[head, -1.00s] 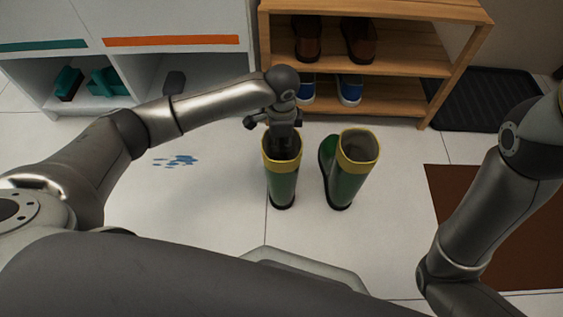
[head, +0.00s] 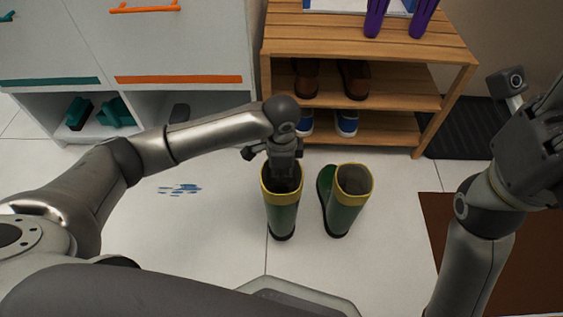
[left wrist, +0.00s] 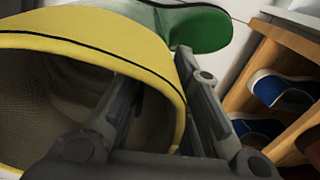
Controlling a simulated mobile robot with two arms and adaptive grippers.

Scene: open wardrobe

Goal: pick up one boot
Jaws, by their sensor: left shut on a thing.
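Two green boots with yellow rims stand upright side by side on the white tiled floor. My left gripper (head: 284,176) points down at the top of the left boot (head: 281,215) and is shut on its rim. In the left wrist view one finger is inside the boot opening and the other is outside the yellow rim (left wrist: 150,50). The right boot (head: 344,208) stands apart, just to the right; a green boot part (left wrist: 205,30) shows behind the rim in the left wrist view. My right gripper (head: 540,130) is at the right edge, partly cut off; its fingers are unclear.
A wooden shoe rack (head: 375,102) behind the boots holds brown shoes (head: 354,80) and blue shoes (head: 346,124), with purple items (head: 376,18) on top. A white cabinet (head: 180,50) stands left. A brown mat (head: 445,240) and a black tray (head: 465,130) lie right.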

